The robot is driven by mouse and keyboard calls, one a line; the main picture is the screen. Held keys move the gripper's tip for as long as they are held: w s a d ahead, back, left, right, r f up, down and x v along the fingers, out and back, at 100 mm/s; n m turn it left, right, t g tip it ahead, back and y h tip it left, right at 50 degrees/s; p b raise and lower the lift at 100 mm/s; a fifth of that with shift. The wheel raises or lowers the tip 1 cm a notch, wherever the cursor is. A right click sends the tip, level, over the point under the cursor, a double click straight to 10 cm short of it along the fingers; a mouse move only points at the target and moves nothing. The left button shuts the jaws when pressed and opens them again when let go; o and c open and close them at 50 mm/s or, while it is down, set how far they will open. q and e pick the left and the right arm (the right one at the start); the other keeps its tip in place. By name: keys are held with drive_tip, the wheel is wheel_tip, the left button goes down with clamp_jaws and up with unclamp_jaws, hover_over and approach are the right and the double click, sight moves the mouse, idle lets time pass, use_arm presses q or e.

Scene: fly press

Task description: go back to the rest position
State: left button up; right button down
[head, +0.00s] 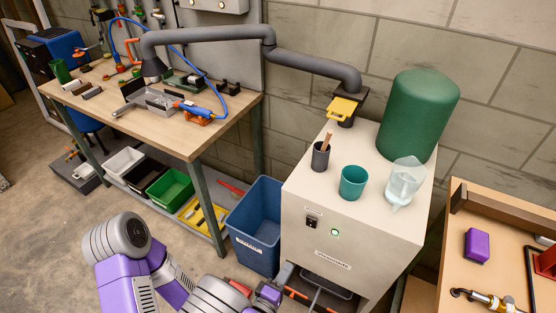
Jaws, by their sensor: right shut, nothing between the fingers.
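My right gripper (283,277) is at the bottom middle, in front of the pale cabinet and beside the blue bin. It is small in the view and partly hidden by my own arm; it is shut with nothing held. My left gripper is not in view.
The pale cabinet (305,235) carries a green dome (418,112), a teal cup (353,182), a dark cup (320,156) and a clear jug (404,181). A blue bin (251,240) stands left of it. A cluttered workbench (195,137) is behind; another bench (462,285) is right.

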drive_tip(key=d+f+m+g+y, duration=0.4)
drive_tip(key=f+m+g+y, duration=0.25)
drive_tip(key=f, duration=0.55)
drive_tip(key=s+d+m+g+y+p, duration=0.1)
drive_tip(key=s+m+g+y+p, duration=0.1)
drive_tip(key=s+m+g+y, duration=0.5)
drive_tip(key=s, duration=0.4)
drive_tip(key=shift+f+m, duration=0.35)
